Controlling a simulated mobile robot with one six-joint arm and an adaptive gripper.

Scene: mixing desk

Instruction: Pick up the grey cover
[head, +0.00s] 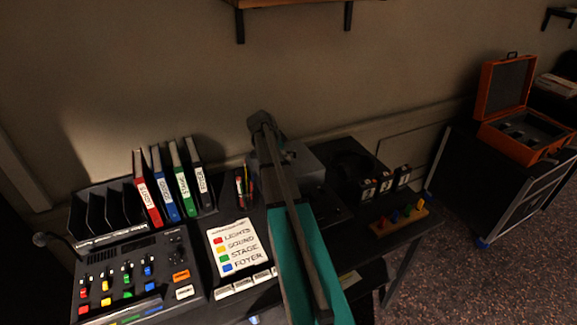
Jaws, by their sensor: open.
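A dark grey box-like shape (306,165) stands at the back of the desk, just right of my arm. It may be the grey cover, but the light is dim and my arm hides its left part. My arm reaches from the bottom middle of the head view up to a joint near the wall. My gripper cannot be made out.
Red, blue, green and black binders (168,192) stand left of my arm. The mixing desk (130,275) and a label card (238,247) are in front. A wooden peg board (399,221) lies right. An open orange case (525,138) sits on a black cart (490,180).

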